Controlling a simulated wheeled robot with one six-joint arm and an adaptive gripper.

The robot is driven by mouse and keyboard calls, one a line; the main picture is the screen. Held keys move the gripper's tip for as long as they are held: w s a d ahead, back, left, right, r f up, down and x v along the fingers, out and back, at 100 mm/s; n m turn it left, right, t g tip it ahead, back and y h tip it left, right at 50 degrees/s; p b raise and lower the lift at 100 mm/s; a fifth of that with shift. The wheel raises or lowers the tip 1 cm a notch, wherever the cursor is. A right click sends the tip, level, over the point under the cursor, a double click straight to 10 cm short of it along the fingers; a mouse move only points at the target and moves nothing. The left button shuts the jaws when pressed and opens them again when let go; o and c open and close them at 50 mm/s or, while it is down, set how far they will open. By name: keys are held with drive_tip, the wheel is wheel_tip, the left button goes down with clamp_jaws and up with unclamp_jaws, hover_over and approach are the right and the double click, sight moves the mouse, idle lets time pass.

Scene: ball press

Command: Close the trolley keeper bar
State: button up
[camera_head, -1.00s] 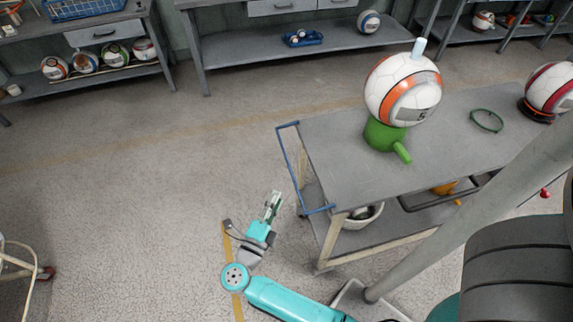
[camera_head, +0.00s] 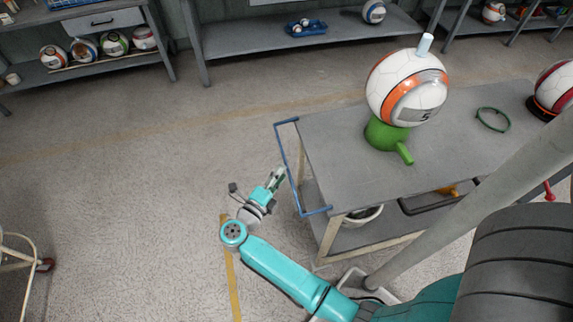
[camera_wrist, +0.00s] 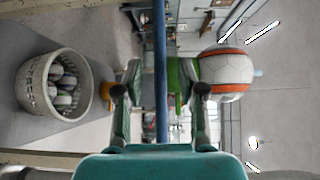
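The trolley (camera_head: 345,150) has a blue bar (camera_head: 289,166) along its left end, the likeliest keeper bar; its two short end arms hold it out from the top's edge. My gripper (camera_head: 279,176) is just left of the blue bar, pointing towards it. In the wrist view my gripper (camera_wrist: 160,95) is open, its fingers apart, and the blue bar (camera_wrist: 161,60) runs lengthwise in the picture between them. I cannot tell whether the bar is inside the grip or just ahead of it. No finger visibly touches it.
On the trolley top stand a white-orange ball (camera_head: 405,85) on a green base (camera_head: 385,133) and a green ring (camera_head: 493,119). A basket of balls (camera_wrist: 62,82) sits on the lower shelf. My arm crosses the floor in front.

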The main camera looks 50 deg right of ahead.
sight(286, 165)
drive_tip(key=shift+w+d, duration=0.2)
drive_tip(key=shift+d, duration=0.9)
drive_tip(key=shift+w+d, duration=0.2)
drive_tip(key=shift+d, duration=0.85)
clamp_jaws()
